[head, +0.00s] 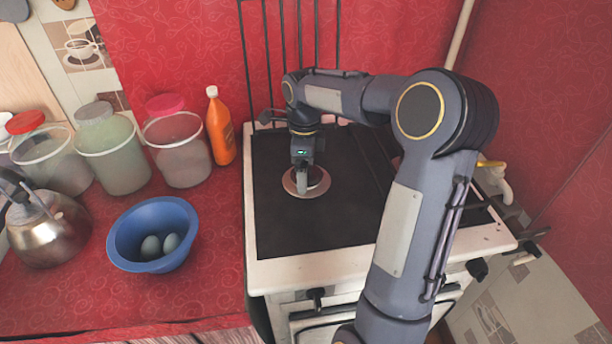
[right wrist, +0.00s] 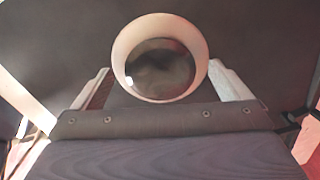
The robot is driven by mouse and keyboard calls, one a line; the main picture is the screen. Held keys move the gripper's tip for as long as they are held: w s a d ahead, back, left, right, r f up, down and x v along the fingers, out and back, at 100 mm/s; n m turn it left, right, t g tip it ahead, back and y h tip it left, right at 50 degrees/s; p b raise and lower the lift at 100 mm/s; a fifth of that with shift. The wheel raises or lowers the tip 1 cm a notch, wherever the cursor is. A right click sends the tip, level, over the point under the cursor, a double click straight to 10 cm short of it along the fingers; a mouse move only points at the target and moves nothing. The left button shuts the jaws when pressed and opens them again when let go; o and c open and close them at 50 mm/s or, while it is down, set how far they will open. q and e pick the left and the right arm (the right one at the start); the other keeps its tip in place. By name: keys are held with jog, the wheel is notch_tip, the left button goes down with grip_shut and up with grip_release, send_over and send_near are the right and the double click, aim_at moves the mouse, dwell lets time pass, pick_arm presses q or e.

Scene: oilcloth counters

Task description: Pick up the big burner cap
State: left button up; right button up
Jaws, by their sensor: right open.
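The big burner cap (head: 318,177) is round, with a pale pinkish rim and a dark centre, on the dark stove top. My right gripper (head: 302,188) points down over it and hides part of it. In the right wrist view the cap (right wrist: 160,92) shows a shiny dark centre. There the fingers of my right gripper (right wrist: 160,72) stand apart, one on each side of the cap's lower part. I cannot tell whether they touch it. My left gripper is not in view.
The white-edged stove (head: 340,266) has an upright rack (head: 300,40) at its back. On the red counter left of it are a blue bowl (head: 125,245) with two eggs, an orange bottle (head: 220,130), a kettle (head: 55,235) and several lidded containers. The stove's front left is clear.

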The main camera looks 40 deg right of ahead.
jog(key=shift+f, duration=0.35)
jog(key=c, duration=1.1)
jog(key=shift+o, duration=0.2)
jog(key=shift+r, duration=0.1)
